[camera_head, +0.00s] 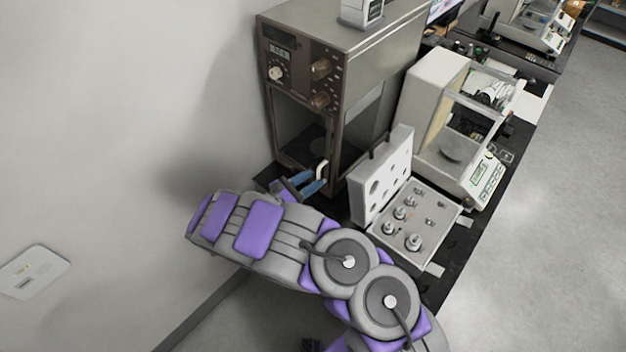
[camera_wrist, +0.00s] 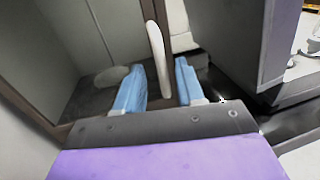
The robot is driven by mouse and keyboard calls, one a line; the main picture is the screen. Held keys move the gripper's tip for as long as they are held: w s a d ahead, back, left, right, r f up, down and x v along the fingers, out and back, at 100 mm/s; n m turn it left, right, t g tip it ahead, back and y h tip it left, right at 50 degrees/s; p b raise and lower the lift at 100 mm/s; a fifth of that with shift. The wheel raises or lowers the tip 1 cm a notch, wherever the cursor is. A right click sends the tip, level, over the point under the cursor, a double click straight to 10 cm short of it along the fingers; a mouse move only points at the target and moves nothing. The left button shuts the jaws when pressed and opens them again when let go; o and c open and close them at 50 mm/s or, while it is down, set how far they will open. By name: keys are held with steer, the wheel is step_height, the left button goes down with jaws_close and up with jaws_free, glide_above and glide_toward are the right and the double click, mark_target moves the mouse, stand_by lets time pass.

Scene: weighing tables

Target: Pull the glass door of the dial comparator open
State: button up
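The dial comparator (camera_head: 345,45) is a tall grey cabinet with a brown knob panel at the left end of the table. Its dark-framed glass door (camera_head: 298,128) is below the panel and looks shut. A white upright handle (camera_head: 322,168) sits at the door's right edge; it also shows in the wrist view (camera_wrist: 157,55). My gripper (camera_head: 310,181) is low in front of the door. In the wrist view, its two blue fingers are apart, one on each side of the handle, with a visible gap on both sides. Contact with the handle cannot be seen.
An open grey weight case (camera_head: 437,216) with several metal weights stands right of the comparator, close to my arm. A white balance (camera_head: 435,90) is behind it on the dark table. A plain wall (camera_head: 110,100) borders the left. Open floor (camera_head: 560,220) lies to the right.

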steer(key=shift+w+d, duration=0.45)
steer(key=shift+d, duration=0.15)
steer(key=shift+c, duration=0.3)
jaws_close()
